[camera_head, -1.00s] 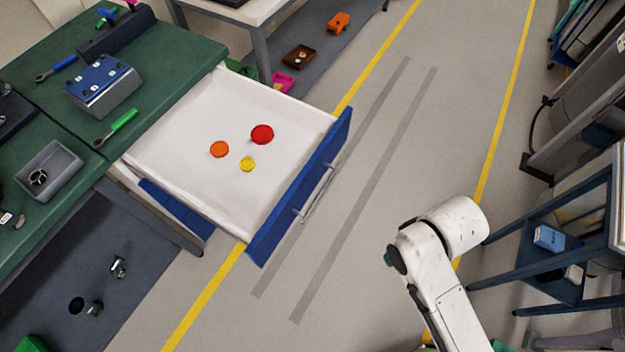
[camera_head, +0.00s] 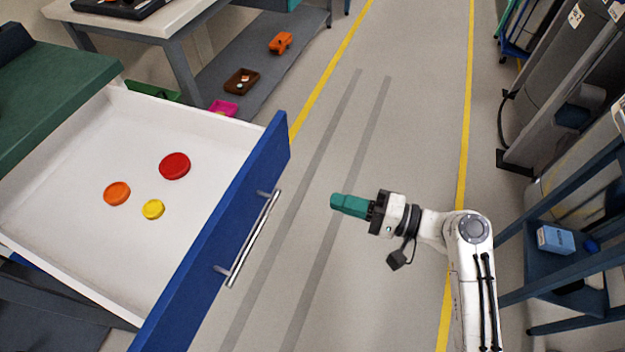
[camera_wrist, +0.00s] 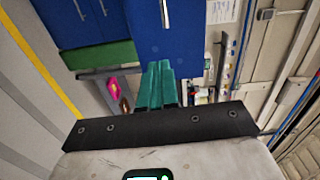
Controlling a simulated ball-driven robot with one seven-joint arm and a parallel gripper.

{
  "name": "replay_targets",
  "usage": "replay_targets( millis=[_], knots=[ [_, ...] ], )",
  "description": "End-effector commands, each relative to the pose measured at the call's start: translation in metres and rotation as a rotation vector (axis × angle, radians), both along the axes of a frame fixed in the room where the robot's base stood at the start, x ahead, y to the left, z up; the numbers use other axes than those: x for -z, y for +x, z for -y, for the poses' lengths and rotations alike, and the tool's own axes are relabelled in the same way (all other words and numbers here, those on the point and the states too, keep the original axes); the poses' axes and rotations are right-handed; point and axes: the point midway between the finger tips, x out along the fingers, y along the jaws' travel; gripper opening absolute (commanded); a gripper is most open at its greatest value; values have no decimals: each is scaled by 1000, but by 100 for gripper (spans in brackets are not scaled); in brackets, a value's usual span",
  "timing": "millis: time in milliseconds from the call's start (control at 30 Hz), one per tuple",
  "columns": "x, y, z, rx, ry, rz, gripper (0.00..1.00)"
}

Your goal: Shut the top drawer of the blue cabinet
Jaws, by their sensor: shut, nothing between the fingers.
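The top drawer (camera_head: 75,165) is pulled far out, with a white inside and a blue front panel (camera_head: 235,215). A silver bar handle (camera_head: 252,240) runs along that panel. Red (camera_head: 174,166), orange (camera_head: 117,193) and yellow (camera_head: 153,209) round discs lie in the drawer. My gripper (camera_head: 335,204) has teal fingers, shut and empty, to the right of the drawer front, pointing towards it and apart from it. In the wrist view the shut fingers (camera_wrist: 158,80) show below a blue panel with a handle (camera_wrist: 165,12). The cabinet body is mostly hidden in the head view.
A green worktop (camera_head: 50,95) lies at the left. A grey bench shelf (camera_head: 262,85) holds a brown tray (camera_head: 241,82) and an orange item (camera_head: 281,43). A blue-framed rack (camera_head: 560,265) stands right of my arm. The floor between drawer and arm is clear.

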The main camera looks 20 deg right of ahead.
Motion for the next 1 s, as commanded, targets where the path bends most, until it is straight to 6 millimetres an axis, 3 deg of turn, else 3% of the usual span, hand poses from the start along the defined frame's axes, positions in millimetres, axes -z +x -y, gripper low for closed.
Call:
replay_targets(
  millis=[267, 733, 1000],
  knots=[
    [-6, 14, -11, 5, 59, 12, 0],
    [-5, 68, -81, 3, 55, 12, 0],
    [-5, 88, -105, 7, 55, 11, 0]
  ],
)
